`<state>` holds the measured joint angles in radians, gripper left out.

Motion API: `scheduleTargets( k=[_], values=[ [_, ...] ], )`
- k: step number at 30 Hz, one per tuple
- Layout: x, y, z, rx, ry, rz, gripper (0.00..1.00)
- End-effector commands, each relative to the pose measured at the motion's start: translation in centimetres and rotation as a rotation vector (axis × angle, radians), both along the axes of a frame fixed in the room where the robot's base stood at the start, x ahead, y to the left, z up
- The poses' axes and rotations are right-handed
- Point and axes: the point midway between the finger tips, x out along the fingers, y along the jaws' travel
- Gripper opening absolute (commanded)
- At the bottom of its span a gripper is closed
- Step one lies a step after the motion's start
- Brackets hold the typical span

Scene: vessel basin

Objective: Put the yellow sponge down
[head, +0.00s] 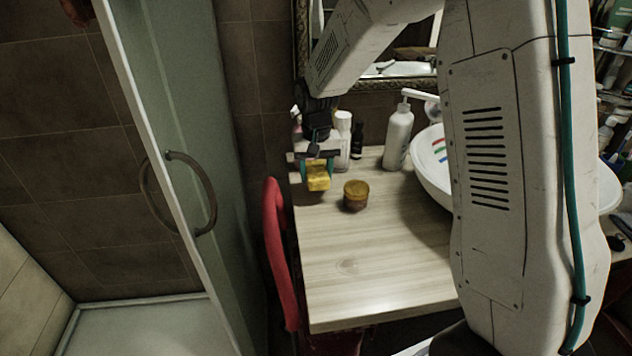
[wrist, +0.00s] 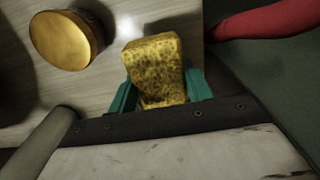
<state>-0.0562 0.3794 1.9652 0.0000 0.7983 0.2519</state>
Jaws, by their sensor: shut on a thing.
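The yellow sponge (head: 318,176) is a small porous block near the left edge of the wooden counter (head: 375,265). My gripper (head: 317,168) is shut on the sponge, with its teal fingers on either side of it. In the wrist view the sponge (wrist: 158,68) sticks out from between the two teal fingers (wrist: 160,90). The counter shows beneath it there. I cannot tell whether the sponge touches the counter or hangs just above it.
A round amber jar (head: 356,195) stands just right of the sponge. Behind are bottles and a white pump bottle (head: 398,137). A white basin (head: 433,165) is at the right. A red chair (head: 279,250) stands along the counter's left edge. The counter's front is clear.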

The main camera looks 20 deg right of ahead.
Motion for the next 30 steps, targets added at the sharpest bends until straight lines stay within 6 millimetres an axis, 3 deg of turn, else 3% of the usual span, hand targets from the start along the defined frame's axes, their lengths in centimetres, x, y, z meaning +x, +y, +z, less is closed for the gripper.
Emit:
scheduleTargets(
  k=[10,21,22,24,30],
  values=[
    [0.2,0.0,-3.4,0.0,0.001,0.0,0.25],
    [0.2,0.0,-3.9,0.0,-0.001,0.0,0.25],
    [0.2,0.0,-3.8,0.0,-0.001,0.0,0.55],
    [0.2,0.0,-3.8,0.0,-0.001,0.0,0.71],
    [0.2,0.0,-3.8,0.0,-0.001,0.0,0.71]
  ],
)
